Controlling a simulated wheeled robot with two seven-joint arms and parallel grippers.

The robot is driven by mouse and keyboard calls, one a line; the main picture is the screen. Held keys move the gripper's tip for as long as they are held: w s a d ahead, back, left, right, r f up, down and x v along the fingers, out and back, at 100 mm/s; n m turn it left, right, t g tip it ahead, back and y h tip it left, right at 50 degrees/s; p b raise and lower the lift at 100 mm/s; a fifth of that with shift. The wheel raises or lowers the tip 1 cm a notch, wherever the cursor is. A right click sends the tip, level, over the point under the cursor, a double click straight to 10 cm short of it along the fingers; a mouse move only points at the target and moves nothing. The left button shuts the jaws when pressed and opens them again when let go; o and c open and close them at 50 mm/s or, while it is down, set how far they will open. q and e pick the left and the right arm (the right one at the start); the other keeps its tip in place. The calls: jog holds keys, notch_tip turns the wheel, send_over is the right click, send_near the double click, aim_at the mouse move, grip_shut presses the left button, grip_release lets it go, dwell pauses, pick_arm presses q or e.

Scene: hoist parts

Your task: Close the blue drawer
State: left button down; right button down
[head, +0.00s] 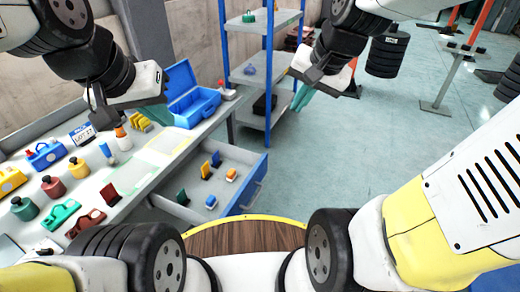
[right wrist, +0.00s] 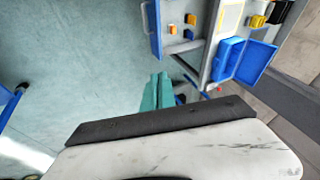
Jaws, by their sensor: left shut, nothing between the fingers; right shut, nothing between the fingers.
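The blue drawer (head: 246,187) stands pulled out of the workbench, its blue front facing right. The drawer also shows at the top of the right wrist view (right wrist: 155,28). My left gripper (head: 158,113) is shut and empty, above the bench near the blue toolbox. My right gripper (head: 302,98) is shut and empty, above the floor beyond the drawer front, apart from it. Its teal fingers (right wrist: 157,92) point up toward the drawer side in the right wrist view.
An open blue toolbox (head: 192,104) stands at the bench's far end. A blue-posted shelf (head: 258,80) stands behind. The floor (head: 370,140) right of the drawer is clear.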

jog(key=w+d+f+m+g, duration=0.2)
jog(key=w+f+m, duration=0.8)
jog(key=w+f, duration=0.4)
notch_tip(320, 180, down, 18)
jog(key=w+d+m+y, duration=0.1)
jog(key=w+m, duration=0.2)
jog(key=m, duration=0.6)
jog(key=w+a+f, duration=0.3)
jog(key=a+f, duration=0.3)
jog(key=f, duration=0.3)
jog(key=shift+w+a+g, duration=0.2)
jog(key=shift+a+g, duration=0.15)
jog(key=shift+g, duration=0.05)
jog(key=shift+f, duration=0.1)
